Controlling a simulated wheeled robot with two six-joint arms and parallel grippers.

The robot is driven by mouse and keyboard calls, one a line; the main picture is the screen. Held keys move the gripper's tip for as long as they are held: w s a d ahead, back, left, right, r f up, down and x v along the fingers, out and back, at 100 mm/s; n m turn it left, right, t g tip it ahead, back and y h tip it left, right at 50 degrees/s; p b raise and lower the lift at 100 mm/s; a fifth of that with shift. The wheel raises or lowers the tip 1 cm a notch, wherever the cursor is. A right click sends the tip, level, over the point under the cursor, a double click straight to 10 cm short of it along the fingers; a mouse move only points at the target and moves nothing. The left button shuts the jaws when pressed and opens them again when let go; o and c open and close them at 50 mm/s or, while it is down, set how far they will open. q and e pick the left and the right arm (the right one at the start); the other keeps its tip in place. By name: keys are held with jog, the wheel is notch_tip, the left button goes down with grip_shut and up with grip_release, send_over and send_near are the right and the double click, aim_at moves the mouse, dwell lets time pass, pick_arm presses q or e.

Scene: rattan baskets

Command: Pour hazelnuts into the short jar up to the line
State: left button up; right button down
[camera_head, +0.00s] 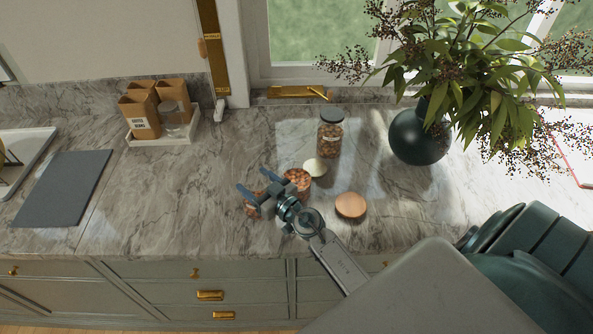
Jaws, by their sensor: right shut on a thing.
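My right gripper (257,182) reaches in from the lower right over the counter. It is shut on a glass container of hazelnuts (253,206), most of which its fingers and palm cover. An open round glass jar with hazelnuts (297,178) stands just right of the fingers, partly hidden by the gripper. A clear round glass shape (311,217) shows beside my wrist; whether it is empty I cannot tell. No fill line can be made out. My left gripper is not in view.
A pale lid (315,167) and a round wooden lid (351,205) lie nearby. A tall dark-lidded jar of nuts (330,138) stands behind. A dark vase (417,140) with branches is at right. A tray (178,139) with boxes and a grey board (62,188) are at left.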

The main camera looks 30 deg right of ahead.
jog(key=shift+a+r, duration=0.1)
jog(key=shift+r, duration=2.95)
